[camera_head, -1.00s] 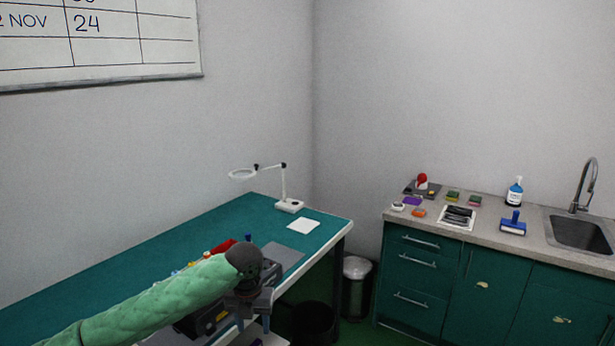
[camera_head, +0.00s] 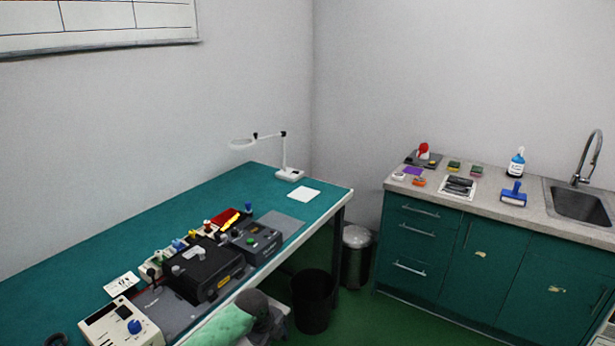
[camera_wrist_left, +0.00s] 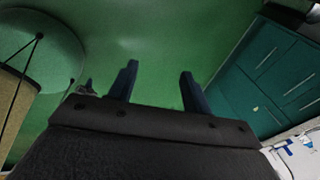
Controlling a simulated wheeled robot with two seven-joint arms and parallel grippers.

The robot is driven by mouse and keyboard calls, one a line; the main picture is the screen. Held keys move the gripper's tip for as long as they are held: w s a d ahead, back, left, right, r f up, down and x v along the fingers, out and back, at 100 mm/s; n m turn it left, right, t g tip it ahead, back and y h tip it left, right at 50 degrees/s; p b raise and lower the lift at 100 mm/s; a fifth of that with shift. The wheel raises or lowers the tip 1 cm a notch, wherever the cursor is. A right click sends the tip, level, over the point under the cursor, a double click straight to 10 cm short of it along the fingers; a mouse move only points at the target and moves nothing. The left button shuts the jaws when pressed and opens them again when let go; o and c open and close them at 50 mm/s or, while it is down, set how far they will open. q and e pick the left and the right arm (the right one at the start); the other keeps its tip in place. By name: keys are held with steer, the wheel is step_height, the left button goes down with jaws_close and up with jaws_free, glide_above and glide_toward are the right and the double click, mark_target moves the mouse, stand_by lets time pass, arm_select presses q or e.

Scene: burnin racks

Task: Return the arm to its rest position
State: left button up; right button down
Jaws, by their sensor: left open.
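Green floor lies beyond the fingers. My right gripper is in neither current view.
The bench holds a black case (camera_head: 203,268), a grey device with a blue knob (camera_head: 125,325) and a magnifier lamp (camera_head: 288,172). A black bin (camera_head: 313,300) and a metal bin (camera_head: 356,258) stand beside it. Green cabinets (camera_head: 470,255) with a sink (camera_head: 580,232) are at right.

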arm_select(q)
steer(key=s+a+f+n, duration=0.1)
steer(key=s+f+n, duration=0.35)
steer(key=f, duration=0.45)
steer(key=s+a+f+n+t, duration=0.15)
steer(key=s+f+n, duration=0.3)
steer(key=f, duration=0.45)
steer(key=s+a+f+n+g, duration=0.15)
steer(key=s+f+n, duration=0.35)
steer(key=f, duration=0.5)
steer(key=s+a+f+n+y, duration=0.1)
steer(key=s+a+f+n, duration=0.1)
steer(key=s+f, duration=0.4)
steer(key=s+a+f+n+y, duration=0.1)
steer(key=s+f, duration=0.5)
steer(key=s, duration=0.7)
steer(key=s+a+f+n+b, duration=0.1)
steer(key=s+a+f+n, duration=0.2)
steer(key=s, duration=0.7)
step_height(320, 180, down, 3)
steer(key=shift+a+r+n+y, duration=0.15)
steer(key=shift+n+y, duration=0.25)
steer(key=shift+n, duration=0.8)
arm_select(e)
steer(key=r, duration=0.2)
steer(key=shift+w+a+r, duration=0.3)
steer(key=shift+w+a, duration=0.1)
arm_select(q)
steer(key=shift+w, duration=0.1)
